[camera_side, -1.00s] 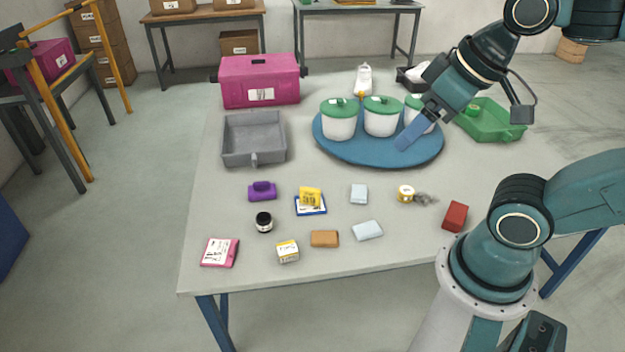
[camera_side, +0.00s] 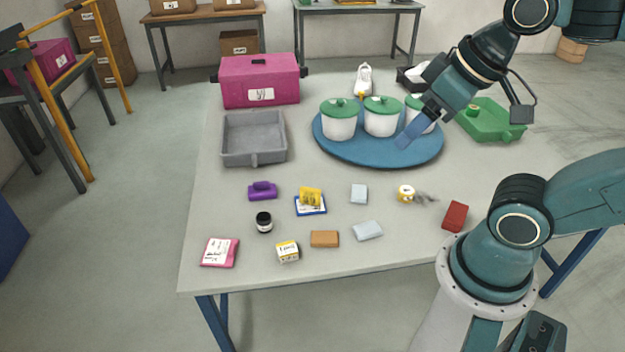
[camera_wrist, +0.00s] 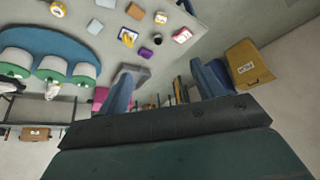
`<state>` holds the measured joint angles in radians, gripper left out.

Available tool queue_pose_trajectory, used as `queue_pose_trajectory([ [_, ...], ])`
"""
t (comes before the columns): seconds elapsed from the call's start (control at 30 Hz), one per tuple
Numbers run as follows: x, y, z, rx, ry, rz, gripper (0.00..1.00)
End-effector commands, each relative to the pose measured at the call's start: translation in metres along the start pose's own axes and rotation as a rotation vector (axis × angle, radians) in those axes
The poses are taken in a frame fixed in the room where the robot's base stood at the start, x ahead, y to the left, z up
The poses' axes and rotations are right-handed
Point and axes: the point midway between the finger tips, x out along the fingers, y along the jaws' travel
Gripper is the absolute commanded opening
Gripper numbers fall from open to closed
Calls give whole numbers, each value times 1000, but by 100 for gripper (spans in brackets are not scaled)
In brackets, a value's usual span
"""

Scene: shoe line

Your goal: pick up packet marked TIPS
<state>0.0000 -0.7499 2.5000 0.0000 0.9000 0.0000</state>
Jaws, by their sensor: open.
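No lettering that reads TIPS can be made out. A pink packet with a white label (camera_side: 219,252) lies flat at the table's front left corner; it also shows in the wrist view (camera_wrist: 182,35). A yellow packet (camera_side: 310,194) rests on a blue-edged white card (camera_side: 311,209) near the middle; the pair is small in the wrist view (camera_wrist: 128,37). My gripper (camera_side: 408,137) is high at the back right, in front of the lidded pots and far from both packets. In the wrist view my gripper (camera_wrist: 160,70) has its two fingers wide apart with nothing held.
White pots with green lids (camera_side: 381,117) stand on a blue round tray (camera_side: 365,156). A grey bin (camera_side: 254,158), magenta toolbox (camera_side: 260,83) and green tray (camera_side: 500,128) stand behind. Small boxes, a purple item (camera_side: 262,191) and a dark jar (camera_side: 264,222) surround the packets, with bare table between.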

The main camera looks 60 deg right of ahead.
Motion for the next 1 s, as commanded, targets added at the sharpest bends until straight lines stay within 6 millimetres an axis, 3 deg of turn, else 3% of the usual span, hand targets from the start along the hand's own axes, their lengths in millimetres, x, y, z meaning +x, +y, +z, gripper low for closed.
queue_pose_trajectory([
  [0.23,5,0,-7,40,-10,-1,67],
  [0.47,24,0,-30,179,-41,-6,67],
  [1.0,112,8,-93,678,-142,-17,67],
])
